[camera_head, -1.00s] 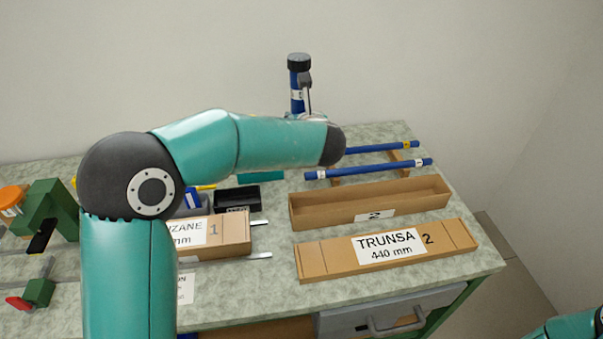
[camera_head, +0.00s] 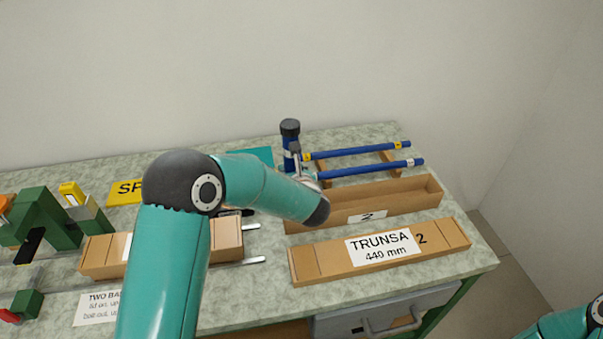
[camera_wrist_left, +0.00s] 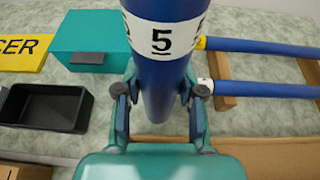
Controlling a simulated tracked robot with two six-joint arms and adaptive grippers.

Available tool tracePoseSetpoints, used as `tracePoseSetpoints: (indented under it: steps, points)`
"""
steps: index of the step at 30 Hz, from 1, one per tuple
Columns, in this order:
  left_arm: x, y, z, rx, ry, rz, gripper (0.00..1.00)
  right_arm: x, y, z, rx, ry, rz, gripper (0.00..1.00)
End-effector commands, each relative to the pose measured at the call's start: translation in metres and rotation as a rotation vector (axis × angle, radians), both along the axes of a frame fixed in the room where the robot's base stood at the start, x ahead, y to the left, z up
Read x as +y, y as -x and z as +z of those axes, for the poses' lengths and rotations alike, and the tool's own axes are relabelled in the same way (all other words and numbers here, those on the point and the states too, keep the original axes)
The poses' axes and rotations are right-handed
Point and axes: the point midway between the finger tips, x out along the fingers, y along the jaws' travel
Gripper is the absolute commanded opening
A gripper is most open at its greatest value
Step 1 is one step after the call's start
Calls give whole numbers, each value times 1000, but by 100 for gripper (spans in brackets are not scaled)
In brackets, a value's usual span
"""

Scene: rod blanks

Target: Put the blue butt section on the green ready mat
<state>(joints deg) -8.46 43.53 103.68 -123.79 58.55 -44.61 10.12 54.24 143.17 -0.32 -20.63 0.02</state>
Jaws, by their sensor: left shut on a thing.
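The blue butt section (camera_head: 290,150) stands roughly upright with a black cap on top. My left gripper (camera_head: 298,168) is shut on it near the back of the bench. In the left wrist view the blue section (camera_wrist_left: 160,95) carries a white band marked 5 and passes between the fingers. I cannot make out a green ready mat for certain. A teal box-like thing (camera_wrist_left: 92,38) with a dark latch lies left of the section. My right gripper is out of view.
Two blue rods (camera_head: 375,168) lie on wooden rests to the right. An open cardboard tray (camera_head: 415,200) and the TRUNSA box (camera_head: 450,236) lie in front. A black tray (camera_wrist_left: 45,107) and yellow sign (camera_head: 123,192) are left. Green fixtures (camera_head: 40,215) stand far left.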

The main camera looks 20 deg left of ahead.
Motion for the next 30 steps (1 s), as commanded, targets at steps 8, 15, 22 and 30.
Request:
tracePoseSetpoints:
  steps: [8, 15, 22, 30]
  points:
    - [0, 0, -3, -2, 0, -1, 42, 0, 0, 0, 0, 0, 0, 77]
    - [-1, 0, -3, -2, 1, -1, 64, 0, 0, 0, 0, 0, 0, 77]
    - [-2, 1, -2, -1, 0, -3, 64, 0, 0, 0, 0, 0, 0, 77]
    - [-19, 24, 9, -3, 0, -7, 64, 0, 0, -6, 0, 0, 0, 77]
